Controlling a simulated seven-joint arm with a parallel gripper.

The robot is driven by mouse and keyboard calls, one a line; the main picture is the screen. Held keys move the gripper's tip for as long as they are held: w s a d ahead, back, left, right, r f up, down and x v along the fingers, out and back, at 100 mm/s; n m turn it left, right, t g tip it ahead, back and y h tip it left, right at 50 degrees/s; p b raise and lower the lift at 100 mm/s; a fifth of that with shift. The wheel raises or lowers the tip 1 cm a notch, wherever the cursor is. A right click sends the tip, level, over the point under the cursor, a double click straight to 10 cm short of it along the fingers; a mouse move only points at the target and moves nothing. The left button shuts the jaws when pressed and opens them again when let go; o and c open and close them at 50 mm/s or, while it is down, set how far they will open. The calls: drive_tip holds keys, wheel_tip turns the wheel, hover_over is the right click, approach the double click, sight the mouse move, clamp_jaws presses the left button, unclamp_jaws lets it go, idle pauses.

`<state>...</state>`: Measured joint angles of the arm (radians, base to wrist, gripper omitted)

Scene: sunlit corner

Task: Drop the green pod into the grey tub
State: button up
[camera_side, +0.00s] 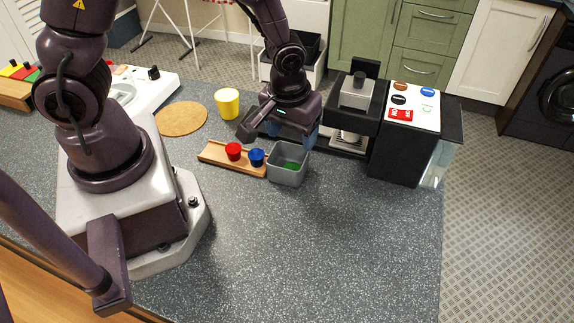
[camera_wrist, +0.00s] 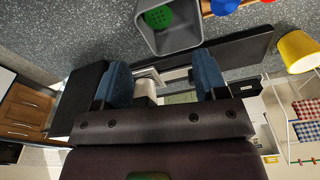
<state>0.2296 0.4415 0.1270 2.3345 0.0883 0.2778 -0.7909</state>
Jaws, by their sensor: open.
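The green pod (camera_side: 291,165) lies inside the grey tub (camera_side: 286,178), on its floor. The wrist view also shows the green pod (camera_wrist: 158,17) in the grey tub (camera_wrist: 177,46), at the top of the picture. My gripper (camera_side: 279,131) is above the counter just behind the tub, outside its walls. In the wrist view its two blue fingers (camera_wrist: 164,84) are wide apart with nothing held between them. The tub's near wall hides part of the pod in the side view.
A wooden rack (camera_side: 213,155) with a red pod (camera_side: 233,151) and a blue pod (camera_side: 257,157) stands left of the tub. A coffee machine (camera_side: 353,115) stands right of my gripper. A yellow cup (camera_side: 228,103) stands behind the rack. The counter in front is clear.

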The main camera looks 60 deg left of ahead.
drive_tip(key=shift+r, duration=0.1)
wheel_tip(320, 180, up, 13)
drive_tip(key=s, duration=0.1)
drive_tip(key=shift+s+d, duration=0.15)
drive_tip(key=shift+d, duration=0.25)
drive_tip(key=s+a+r+m+t, duration=0.3)
drive_tip(key=s+r+m, duration=0.3)
drive_tip(key=s+r, duration=0.3)
drive_tip(key=shift+r+m+t+h, duration=0.4)
drive_tip(key=shift+r+t, duration=0.3)
drive_tip(key=shift+r, duration=0.25)
